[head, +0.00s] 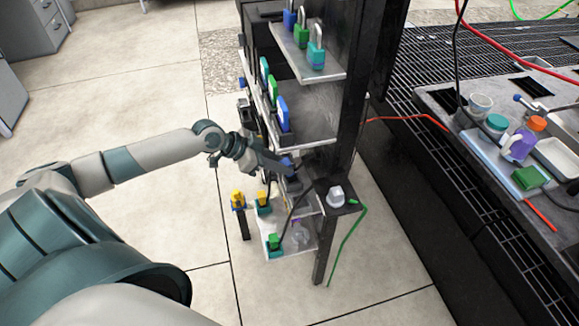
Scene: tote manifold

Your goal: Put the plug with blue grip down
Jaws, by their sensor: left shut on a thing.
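My left arm reaches from the left to the black rack, and my left gripper (286,163) is at the middle level of the rack. It is shut on a small plug with blue grip (287,161), of which only a little blue shows. The gripper and the dark rack parts hide the rest of the plug. I cannot tell whether the plug touches the rack. My right gripper is not in view.
Padlocks (302,35) stand on the top shelf (318,68). Yellow and green plugs (263,203) sit on the low white shelf (292,250). A grey knob (336,196) is on a black ledge. A cluttered bench (440,97) stands at right.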

